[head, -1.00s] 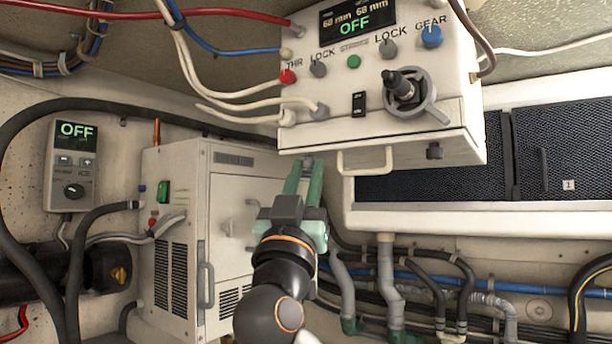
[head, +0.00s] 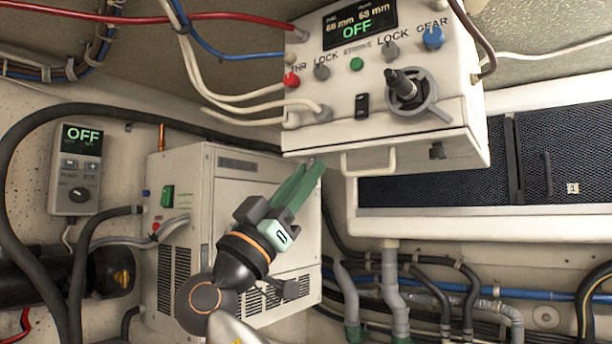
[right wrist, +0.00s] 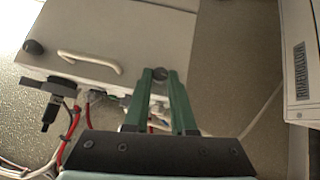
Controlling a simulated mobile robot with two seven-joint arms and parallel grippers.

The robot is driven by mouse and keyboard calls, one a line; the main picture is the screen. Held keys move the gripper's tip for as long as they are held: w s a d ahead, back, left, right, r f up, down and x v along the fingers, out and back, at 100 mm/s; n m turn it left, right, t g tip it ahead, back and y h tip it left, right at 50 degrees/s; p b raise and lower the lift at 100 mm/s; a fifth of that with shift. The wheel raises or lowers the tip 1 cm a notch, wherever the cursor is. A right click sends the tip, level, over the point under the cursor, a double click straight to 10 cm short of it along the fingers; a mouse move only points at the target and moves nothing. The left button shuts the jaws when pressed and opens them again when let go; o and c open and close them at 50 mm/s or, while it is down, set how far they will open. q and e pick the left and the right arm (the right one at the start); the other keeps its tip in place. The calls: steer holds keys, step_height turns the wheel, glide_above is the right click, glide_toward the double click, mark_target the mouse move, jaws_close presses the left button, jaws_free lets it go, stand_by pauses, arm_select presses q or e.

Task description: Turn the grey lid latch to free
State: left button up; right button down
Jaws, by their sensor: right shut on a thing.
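The grey lid latch (right wrist: 159,73) is a small round dark knob at the edge of the white control box's lid in the right wrist view. My right gripper (head: 314,165) is at the box's lower left corner in the head view, its green fingers slanting up to the right. In the right wrist view the fingertips close on the latch from both sides. The fingers mostly hide the latch in the head view. The lid (head: 400,148) looks closed, with a white handle (head: 368,161) and a second dark knob (head: 437,151). My left gripper is not in view.
A white cabinet (head: 235,180) stands behind and below my right gripper. Hoses and pipes (head: 430,285) run along the lower right. Pale cables (head: 250,105) hang left of the box. A dark mesh panel (head: 440,180) is at the right.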

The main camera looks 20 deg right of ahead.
steer(key=shift+r+m+g+h+p, duration=0.1)
steer(key=shift+m+g+h+p, duration=0.3)
steer(key=shift+g, duration=0.6)
steer(key=shift+w+m+g+h, duration=0.1)
steer(key=shift+m+g+h, duration=0.2)
steer(key=shift+g, duration=0.1)
steer(key=c, duration=0.7)
jaws_free()
steer(key=shift+c, duration=0.2)
steer(key=b+v, duration=0.4)
steer(key=v, duration=0.8)
steer(key=shift+a+f, duration=0.2)
steer(key=shift+f, duration=0.05)
